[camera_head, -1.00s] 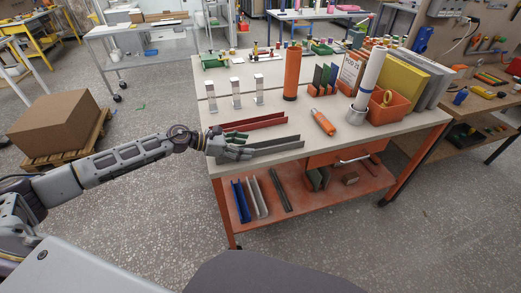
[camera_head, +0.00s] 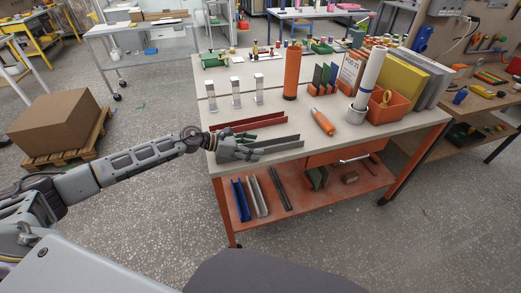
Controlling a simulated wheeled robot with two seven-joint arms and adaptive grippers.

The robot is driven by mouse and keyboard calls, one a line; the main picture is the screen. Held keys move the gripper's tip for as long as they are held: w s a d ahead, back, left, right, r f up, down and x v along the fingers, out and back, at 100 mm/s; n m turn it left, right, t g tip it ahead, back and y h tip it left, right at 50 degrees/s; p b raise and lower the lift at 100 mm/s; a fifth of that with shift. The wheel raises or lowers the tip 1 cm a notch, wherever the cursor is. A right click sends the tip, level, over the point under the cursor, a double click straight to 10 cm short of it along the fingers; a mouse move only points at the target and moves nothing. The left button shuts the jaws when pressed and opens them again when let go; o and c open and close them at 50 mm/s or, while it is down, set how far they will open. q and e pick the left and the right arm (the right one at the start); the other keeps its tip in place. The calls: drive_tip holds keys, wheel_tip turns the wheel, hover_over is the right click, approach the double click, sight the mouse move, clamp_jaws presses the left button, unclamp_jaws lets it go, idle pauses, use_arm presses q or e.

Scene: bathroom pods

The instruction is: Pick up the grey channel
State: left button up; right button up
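The grey channel (camera_head: 279,144) is a long, narrow piece near the front left edge of the workbench top, in front of the red channel (camera_head: 258,121). My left gripper (camera_head: 247,146) is at the left end of the grey channel, low over the bench top, and overlaps that end in the picture. Its fingers are small and dark here, so I cannot tell whether they touch or hold the channel. A thin dark strip shows between the grey and red channels. My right gripper is not in view.
The workbench (camera_head: 340,147) has an orange frame and a lower shelf with blue, white and dark channels. Three small white-topped blocks stand behind the red channel. A cardboard box (camera_head: 58,120) is at left.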

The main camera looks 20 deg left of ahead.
use_arm(q)
drive_tip(key=c, duration=1.3)
drive_tip(key=shift+o, duration=0.2)
drive_tip(key=shift+r, duration=0.2)
